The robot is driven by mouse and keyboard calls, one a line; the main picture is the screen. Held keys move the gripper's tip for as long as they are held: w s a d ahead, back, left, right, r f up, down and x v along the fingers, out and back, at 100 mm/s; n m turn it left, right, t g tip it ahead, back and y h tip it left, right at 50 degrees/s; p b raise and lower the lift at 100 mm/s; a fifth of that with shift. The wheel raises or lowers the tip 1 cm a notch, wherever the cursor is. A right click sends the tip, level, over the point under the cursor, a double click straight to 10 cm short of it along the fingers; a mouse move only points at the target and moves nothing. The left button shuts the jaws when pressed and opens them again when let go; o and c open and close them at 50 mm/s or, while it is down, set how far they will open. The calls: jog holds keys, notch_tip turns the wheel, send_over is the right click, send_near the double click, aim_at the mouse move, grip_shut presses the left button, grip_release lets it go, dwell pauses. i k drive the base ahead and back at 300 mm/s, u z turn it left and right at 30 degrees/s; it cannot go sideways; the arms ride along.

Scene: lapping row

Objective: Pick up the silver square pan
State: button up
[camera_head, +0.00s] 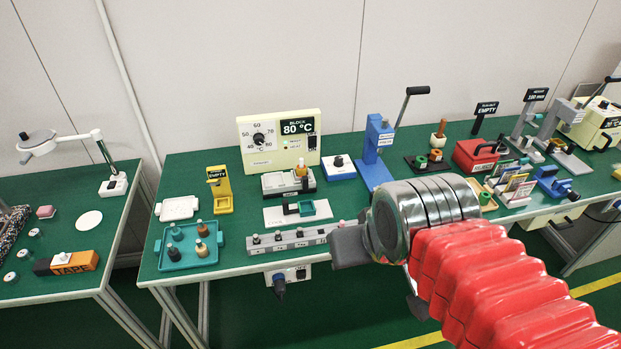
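A pale, silver-white, roughly square shallow pan (178,208) lies flat at the left end of the middle green bench, behind a teal tray. It looks like the silver square pan and appears empty. My gripper (350,247) is at the front edge of the bench, right of centre, well to the right of the pan and apart from it. My grey wrist and red sleeve hide most of the gripper, so its opening and anything between its fingers cannot be made out.
The teal tray (190,246) holds several small bottles. A yellow stand marked EMPTY (220,190) is right of the pan. A grey block with knobs (290,238) lies along the front edge. A heater marked 80 °C (279,145) stands behind. A gap separates the left bench (60,205).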

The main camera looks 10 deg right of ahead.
aim_at(305, 180)
jog(key=i, duration=1)
jog(key=z, duration=0.55)
jog(key=k, duration=1.35)
jog(key=z, duration=0.8)
jog(key=i, duration=1)
